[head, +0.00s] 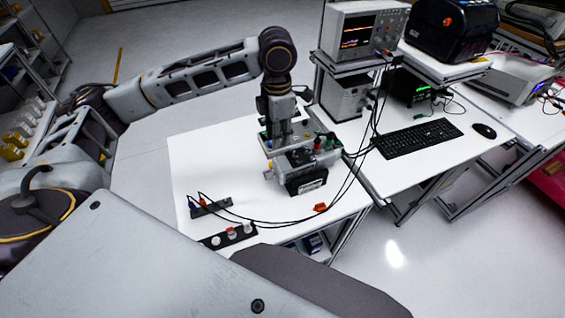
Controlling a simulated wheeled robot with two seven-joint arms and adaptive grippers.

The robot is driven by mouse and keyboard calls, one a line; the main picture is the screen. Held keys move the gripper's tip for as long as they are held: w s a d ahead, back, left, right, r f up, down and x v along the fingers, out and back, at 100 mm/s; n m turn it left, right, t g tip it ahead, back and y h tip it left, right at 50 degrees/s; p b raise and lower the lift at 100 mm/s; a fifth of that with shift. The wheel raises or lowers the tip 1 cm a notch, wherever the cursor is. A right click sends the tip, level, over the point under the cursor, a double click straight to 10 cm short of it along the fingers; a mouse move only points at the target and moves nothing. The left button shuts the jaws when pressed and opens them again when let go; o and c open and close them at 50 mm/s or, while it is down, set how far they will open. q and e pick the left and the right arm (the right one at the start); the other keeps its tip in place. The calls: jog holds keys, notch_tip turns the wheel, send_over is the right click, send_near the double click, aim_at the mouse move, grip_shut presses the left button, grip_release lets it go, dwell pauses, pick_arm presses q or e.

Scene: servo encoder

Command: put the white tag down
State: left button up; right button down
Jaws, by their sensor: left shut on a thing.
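My left gripper (283,140) points down over the servo device on the white table, with its fingers close together and shut. The white tag between the fingers is too small and too covered to make out clearly. The device (306,180) has a black block at its front, a pale frame and red and green parts on top. I cannot tell whether the tag touches it. My right gripper is not in view.
Black cables run from the device to a dark socket strip (211,207). A second strip (229,236) with white and red knobs lies at the front edge, and an orange connector (320,208) lies nearby. An oscilloscope (361,33), keyboard (418,138) and mouse (484,131) stand right. The table's left part is clear.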

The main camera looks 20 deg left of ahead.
pick_arm(q)
send_over(279, 164)
jog(key=shift+f, duration=3.15)
jog(key=shift+f+p, duration=0.35)
jog(key=shift+f, duration=1.55)
jog(key=shift+f, duration=0.1)
jog(key=o, duration=0.7)
jog(key=shift+o, duration=0.2)
notch_tip(279, 164, up, 12)
jog(key=shift+r, duration=0.15)
